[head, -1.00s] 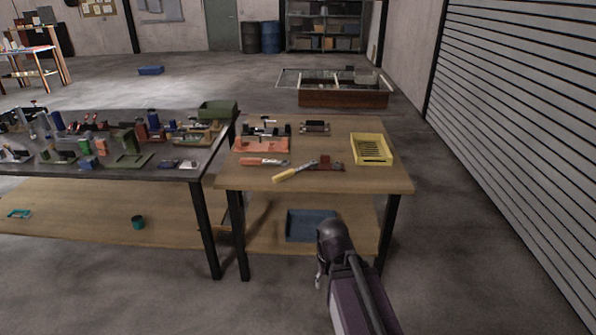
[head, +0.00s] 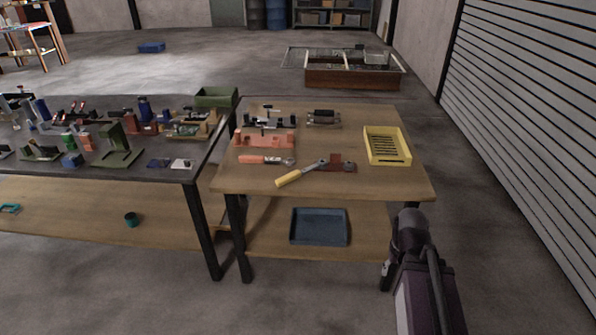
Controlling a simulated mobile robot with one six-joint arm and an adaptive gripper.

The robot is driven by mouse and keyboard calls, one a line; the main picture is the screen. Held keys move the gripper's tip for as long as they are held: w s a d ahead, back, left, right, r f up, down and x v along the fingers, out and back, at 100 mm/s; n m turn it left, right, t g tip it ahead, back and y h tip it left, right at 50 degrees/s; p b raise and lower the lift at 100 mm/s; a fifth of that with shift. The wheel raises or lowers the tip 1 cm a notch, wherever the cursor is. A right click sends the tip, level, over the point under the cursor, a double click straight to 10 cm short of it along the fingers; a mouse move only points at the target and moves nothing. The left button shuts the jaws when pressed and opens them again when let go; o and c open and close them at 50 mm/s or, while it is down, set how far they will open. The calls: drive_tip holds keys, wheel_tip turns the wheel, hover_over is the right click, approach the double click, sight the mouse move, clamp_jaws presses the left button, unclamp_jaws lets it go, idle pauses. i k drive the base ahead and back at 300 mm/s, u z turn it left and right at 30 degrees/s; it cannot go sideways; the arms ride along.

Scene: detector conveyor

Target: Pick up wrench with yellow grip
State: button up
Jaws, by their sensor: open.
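The wrench with the yellow grip (head: 289,178) lies on the wooden table (head: 390,184) near its front edge. Its grip points to the front left and its metal shaft runs to the back right. A dark red-brown piece (head: 335,162) lies at its head end. A wrench with an orange-red grip (head: 262,159) lies to its left. My gripper (head: 385,280) is low in front of the table's right side, below the tabletop and well apart from the wrench. It is small in view, and it appears empty.
A yellow slotted tray (head: 387,146) sits at the table's right. Dark clamp-like parts and an orange-red base (head: 266,139) stand at the back left. A blue tray (head: 319,227) lies on the lower shelf. A cluttered dark table (head: 150,171) adjoins on the left. Floor on the right is clear.

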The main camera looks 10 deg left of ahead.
sight(292, 176)
drive_tip(key=u, duration=0.2)
drive_tip(key=i, duration=0.9)
drive_tip(key=u, duration=0.55)
